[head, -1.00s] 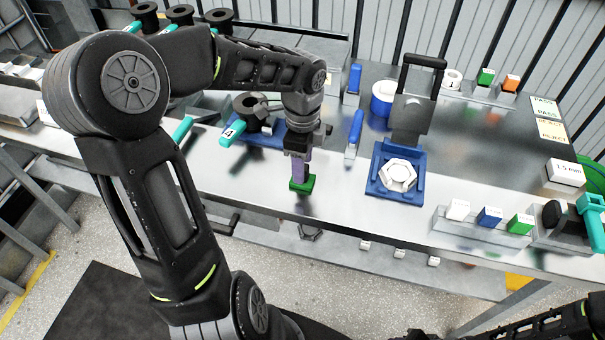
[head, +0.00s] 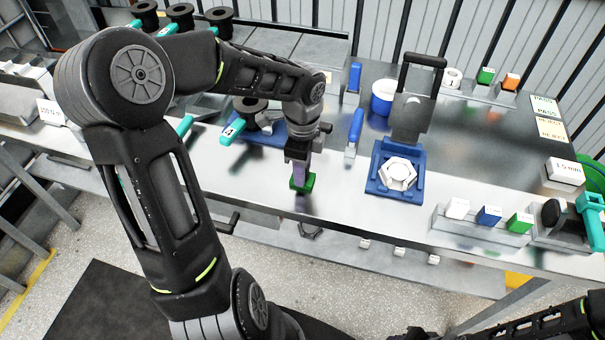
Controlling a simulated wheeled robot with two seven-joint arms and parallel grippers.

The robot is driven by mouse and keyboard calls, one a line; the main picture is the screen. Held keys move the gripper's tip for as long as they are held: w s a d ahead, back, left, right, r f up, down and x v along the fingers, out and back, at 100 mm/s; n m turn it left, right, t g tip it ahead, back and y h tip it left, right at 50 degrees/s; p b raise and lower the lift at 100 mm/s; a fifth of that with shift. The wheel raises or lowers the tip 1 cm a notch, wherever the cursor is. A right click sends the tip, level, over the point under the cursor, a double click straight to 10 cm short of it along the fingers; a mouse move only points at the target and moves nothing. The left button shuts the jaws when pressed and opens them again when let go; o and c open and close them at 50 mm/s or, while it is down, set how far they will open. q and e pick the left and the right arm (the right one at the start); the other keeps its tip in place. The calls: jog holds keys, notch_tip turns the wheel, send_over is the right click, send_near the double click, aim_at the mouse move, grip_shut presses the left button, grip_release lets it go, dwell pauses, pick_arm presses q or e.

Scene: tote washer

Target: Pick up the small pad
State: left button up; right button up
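A small green block-like pad (head: 309,183) is at the front part of the steel bench, below my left gripper. My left gripper (head: 300,180) points down at it, with a purple finger part overlapping the green. The fingers cover part of the pad, and I cannot tell whether they are closed on it or whether it touches the bench. My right arm shows only along the bottom right edge, and its gripper is not clearly in the picture.
A blue fixture (head: 378,184) holding a white hexagonal part stands right of the gripper. A blue-handled tool (head: 355,128) stands between them. A rack (head: 480,233) with white, blue and green blocks is farther right. A black spool (head: 250,108) sits behind left.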

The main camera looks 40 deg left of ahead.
pick_arm(q)
grip_shut()
dwell(0.4)
notch_tip(320, 180, up, 10)
jog(key=shift+b, duration=0.35)
dwell(0.6)
jog(key=shift+c, duration=1.8)
grip_release()
grip_shut()
